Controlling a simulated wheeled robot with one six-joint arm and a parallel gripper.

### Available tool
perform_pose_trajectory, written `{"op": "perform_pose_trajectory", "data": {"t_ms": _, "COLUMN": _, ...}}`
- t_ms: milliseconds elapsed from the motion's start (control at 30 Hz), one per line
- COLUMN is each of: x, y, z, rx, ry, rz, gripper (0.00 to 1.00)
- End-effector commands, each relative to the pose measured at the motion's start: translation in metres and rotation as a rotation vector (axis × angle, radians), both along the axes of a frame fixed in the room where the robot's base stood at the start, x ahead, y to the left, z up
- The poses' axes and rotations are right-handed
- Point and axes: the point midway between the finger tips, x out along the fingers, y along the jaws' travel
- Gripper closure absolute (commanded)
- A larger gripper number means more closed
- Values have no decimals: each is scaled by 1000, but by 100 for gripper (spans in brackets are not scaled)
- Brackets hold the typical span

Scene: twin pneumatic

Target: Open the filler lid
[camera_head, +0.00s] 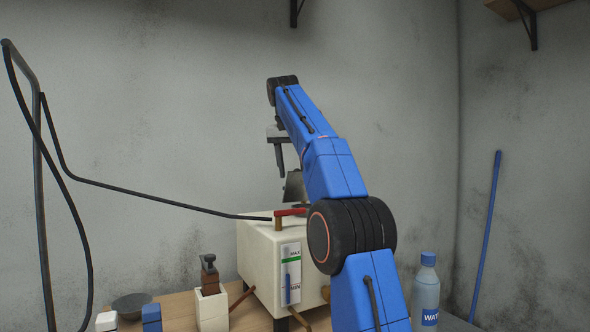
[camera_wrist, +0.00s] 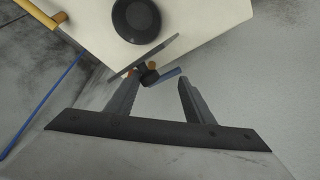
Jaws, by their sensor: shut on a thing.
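The white filler tank (camera_head: 262,255) with a MAX/MIN level gauge (camera_head: 291,270) stands on the table. A grey lid plate (camera_head: 295,187) stands tilted up above its top, partly hidden by my arm. In the wrist view the lid (camera_wrist: 150,60) is seen nearly edge-on beside a dark round opening or cap (camera_wrist: 136,18) on the white tank top. A small dark knob (camera_wrist: 149,76) on the lid sits between the fingertips of my gripper (camera_wrist: 158,80), which is shut on it. In the head view my gripper (camera_head: 280,155) is just above the lid.
A red lever (camera_head: 290,212) and a black hose (camera_head: 160,198) are at the tank top. A water bottle (camera_head: 426,290) stands to the right. A blue pole (camera_head: 487,235) leans on the wall.

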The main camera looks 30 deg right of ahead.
Motion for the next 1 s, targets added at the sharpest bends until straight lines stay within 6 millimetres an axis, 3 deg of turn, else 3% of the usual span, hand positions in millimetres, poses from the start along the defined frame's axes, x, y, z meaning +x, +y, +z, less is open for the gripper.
{"op": "perform_pose_trajectory", "data": {"t_ms": 1000, "x": -3, "y": 0, "z": 8, "rx": -3, "ry": -4, "rz": -3, "gripper": 59}}
